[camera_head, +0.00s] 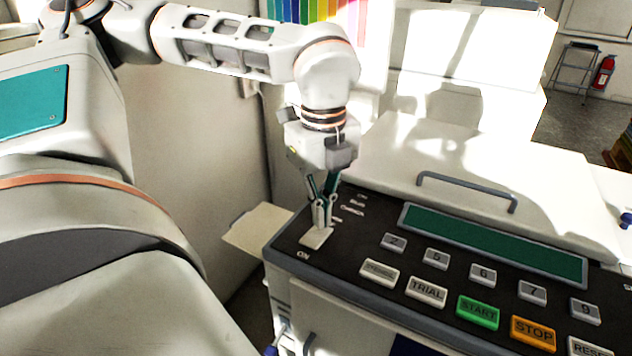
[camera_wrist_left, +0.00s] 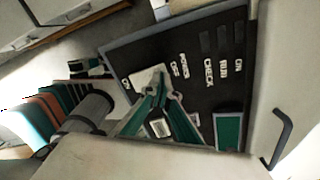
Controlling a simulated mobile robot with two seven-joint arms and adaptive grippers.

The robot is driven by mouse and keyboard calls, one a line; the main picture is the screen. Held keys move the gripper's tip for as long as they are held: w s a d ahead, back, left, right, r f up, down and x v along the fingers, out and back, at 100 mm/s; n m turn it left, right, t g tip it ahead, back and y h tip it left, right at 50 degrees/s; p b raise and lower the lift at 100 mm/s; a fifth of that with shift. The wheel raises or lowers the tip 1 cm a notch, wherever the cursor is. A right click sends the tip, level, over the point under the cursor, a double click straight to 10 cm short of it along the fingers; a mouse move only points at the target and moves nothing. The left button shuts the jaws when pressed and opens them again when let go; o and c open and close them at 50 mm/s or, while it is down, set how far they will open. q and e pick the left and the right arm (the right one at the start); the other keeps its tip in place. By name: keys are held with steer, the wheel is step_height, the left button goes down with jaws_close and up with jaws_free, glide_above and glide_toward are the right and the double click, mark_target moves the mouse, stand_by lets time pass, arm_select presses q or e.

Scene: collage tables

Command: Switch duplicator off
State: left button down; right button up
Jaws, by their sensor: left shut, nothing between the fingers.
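The duplicator (camera_head: 449,272) stands at the right in the head view, with a dark control panel, a green display (camera_head: 490,243) and labelled buttons. A pale switch (camera_head: 317,237) sits at the panel's left corner, with the word ON beside its near edge. My left gripper (camera_head: 319,221) is shut and empty, pointing down, with its fingertips at the switch. In the left wrist view the closed fingertips (camera_wrist_left: 159,72) overlap the switch plate (camera_wrist_left: 146,80). I cannot tell whether they touch it or which way it is tilted. My right gripper is not in view.
A grey handle (camera_head: 466,191) rises from the duplicator's white top behind the display. A pale tray (camera_head: 258,229) juts out at the machine's left side. Green START (camera_head: 478,311) and orange STOP (camera_head: 533,331) buttons lie along the near edge. A fire extinguisher (camera_head: 603,73) stands far back.

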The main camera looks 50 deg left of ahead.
arm_select(q)
steer(key=shift+r, duration=0.8)
steer(key=shift+r+p, duration=0.3)
steer(key=shift+r, duration=0.55)
steer(key=shift+r+p, duration=0.3)
steer(key=shift+r, duration=1.1)
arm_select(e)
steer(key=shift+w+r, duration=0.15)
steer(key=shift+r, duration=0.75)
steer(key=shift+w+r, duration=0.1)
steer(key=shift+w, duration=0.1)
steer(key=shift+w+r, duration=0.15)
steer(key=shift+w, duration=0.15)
